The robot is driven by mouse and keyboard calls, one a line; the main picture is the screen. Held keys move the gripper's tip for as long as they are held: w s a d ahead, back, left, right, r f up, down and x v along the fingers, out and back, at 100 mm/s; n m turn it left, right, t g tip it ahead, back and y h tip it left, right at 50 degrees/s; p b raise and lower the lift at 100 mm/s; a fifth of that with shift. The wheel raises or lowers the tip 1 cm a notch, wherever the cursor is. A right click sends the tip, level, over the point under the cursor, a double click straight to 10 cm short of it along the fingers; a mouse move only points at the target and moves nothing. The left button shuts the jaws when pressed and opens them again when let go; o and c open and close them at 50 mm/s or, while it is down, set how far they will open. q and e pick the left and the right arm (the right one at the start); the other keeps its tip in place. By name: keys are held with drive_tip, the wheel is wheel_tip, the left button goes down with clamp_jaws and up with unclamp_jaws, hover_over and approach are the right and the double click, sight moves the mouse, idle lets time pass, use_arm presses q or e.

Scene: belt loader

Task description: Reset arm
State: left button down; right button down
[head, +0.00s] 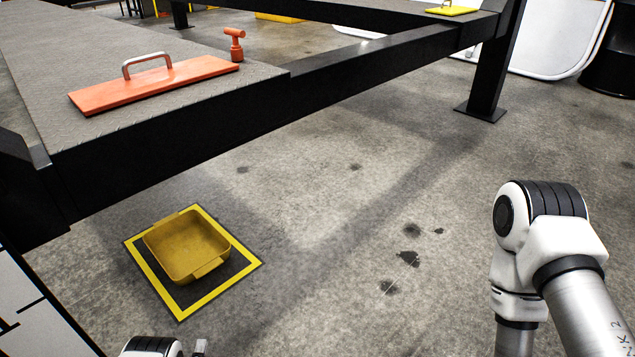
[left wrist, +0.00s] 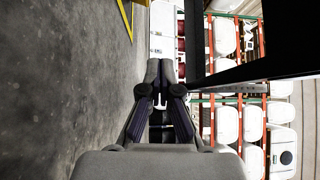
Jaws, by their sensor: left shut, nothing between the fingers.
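My left gripper (left wrist: 160,72) shows in the left wrist view with its two dark fingers together and nothing between them. In the head view only a white and black part of my left arm shows at the bottom edge, left of the middle. My right arm stands bent at the right of the head view, and its gripper is out of the picture.
A yellow bin (head: 187,245) sits on a yellow-bordered floor square (head: 160,287). The middle floor is clear.

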use_arm(q)
drive_tip(key=w+d+r+n+p, duration=0.1)
drive_tip(key=w+d+r+p, duration=0.1)
drive_tip(key=w+r, duration=0.55)
drive_tip(key=w+d+r+p, duration=0.25)
drive_tip(key=w+r, duration=0.25)
drive_tip(key=r, duration=0.6)
drive_tip(key=s+d+r+n+g+h+p, duration=0.15)
drive_tip(key=s+n+g, duration=0.7)
drive_tip(key=s, duration=0.95)
drive_tip(key=s+d+n+g+p, duration=0.1)
drive_tip(key=s+d+n+g, duration=0.2)
drive_tip(key=s+n+g, duration=1.1)
drive_tip(key=s+r+m+t+p, duration=0.2)
drive_tip(key=r+m+p, duration=0.1)
drive_tip(key=r+p, duration=1.5)
drive_tip(key=s+r+m+t+p, duration=0.2)
drive_tip(key=r+m+p, duration=0.1)
drive_tip(key=r+p, duration=1.6)
drive_tip(key=shift+s+r+p, duration=0.25)
drive_tip(key=shift+s+p, duration=0.15)
drive_tip(key=shift+p, duration=0.15)
drive_tip(key=shift+d, duration=0.1)
